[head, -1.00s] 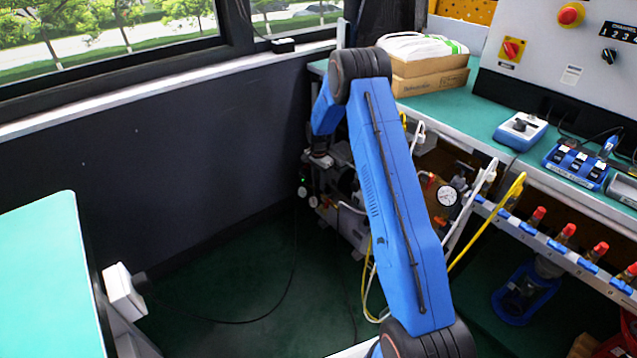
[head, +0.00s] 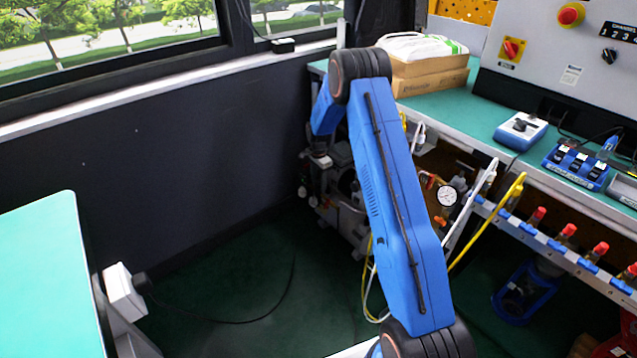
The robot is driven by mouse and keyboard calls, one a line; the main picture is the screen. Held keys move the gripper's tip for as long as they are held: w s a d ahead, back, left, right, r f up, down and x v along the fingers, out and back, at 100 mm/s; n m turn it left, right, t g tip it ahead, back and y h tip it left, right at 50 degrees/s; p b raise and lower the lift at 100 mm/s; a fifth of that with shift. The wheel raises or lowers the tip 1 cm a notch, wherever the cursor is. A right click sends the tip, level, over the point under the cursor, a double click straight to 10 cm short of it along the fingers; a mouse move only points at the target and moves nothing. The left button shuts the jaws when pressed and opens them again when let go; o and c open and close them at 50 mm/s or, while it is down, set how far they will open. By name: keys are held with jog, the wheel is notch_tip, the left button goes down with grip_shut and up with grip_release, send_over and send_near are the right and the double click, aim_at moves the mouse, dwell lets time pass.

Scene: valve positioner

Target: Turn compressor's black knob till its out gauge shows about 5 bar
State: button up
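My blue arm reaches over to the dark machinery under the left end of the bench, and its wrist end points down there. My gripper (head: 318,163) is small and dark against this machinery, so I cannot make out its fingers or whether they touch anything. The compressor appears to be the grey and black unit (head: 352,226) on the floor by the wall, partly behind my arm. I cannot pick out its black knob. Small pale fittings (head: 302,191) show at its left side, with no readable dial. A white round gauge (head: 447,196) sits farther right under the bench; its reading is too small to tell.
The green bench (head: 420,107) carries boxes (head: 430,82), a blue device (head: 520,131) and a control panel (head: 550,60). White and yellow pipes (head: 487,222) slant beside my arm. A green table (head: 45,270) stands left. The dark floor between has a black cable.

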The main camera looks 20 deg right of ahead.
aim_at(319, 182)
jog(key=shift+r, duration=0.1)
notch_tip(319, 182, up, 17)
dwell(0.7)
jog(key=shift+r, duration=0.15)
jog(key=s+a+r+n+t, duration=0.1)
jog(key=s+a+r+n, duration=0.25)
jog(key=s+r, duration=0.9)
jog(key=s+a+r+n+t, duration=0.15)
jog(key=s+r+n, duration=0.25)
jog(key=s+r, duration=0.9)
jog(key=s+a+f+n+t, duration=0.1)
jog(key=s+n, duration=0.3)
jog(key=s, duration=1.2)
jog(key=s+a+f+n+t, duration=0.1)
jog(key=s+a+n, duration=0.1)
jog(key=s, duration=1.4)
jog(key=shift+a+f+n, duration=0.2)
jog(key=shift+f+n, duration=0.15)
jog(key=shift+n, duration=0.5)
jog(key=shift+s, duration=0.1)
